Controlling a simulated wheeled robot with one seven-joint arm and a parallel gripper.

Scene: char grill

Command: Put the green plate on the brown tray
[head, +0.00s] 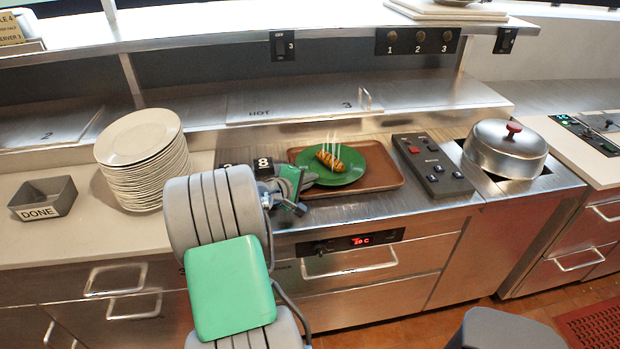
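The green plate (352,174) shows in the head view on top of the brown tray (385,186), on the steel counter. A browned, striped food item (329,161) lies on the plate's left part, with several thin white upright lines above it. My gripper (303,191) is at the left end of the tray, close to the plate's left edge. My arm hides part of the gripper and the tray's left end. I cannot tell whether the fingers touch the plate or are open or shut.
A stack of white plates (145,165) and a grey DONE bin (42,198) stand to the left. A black control box (432,166) sits right of the tray, and a lidded steel pot (505,150) beyond it. A steel shelf (300,98) runs behind.

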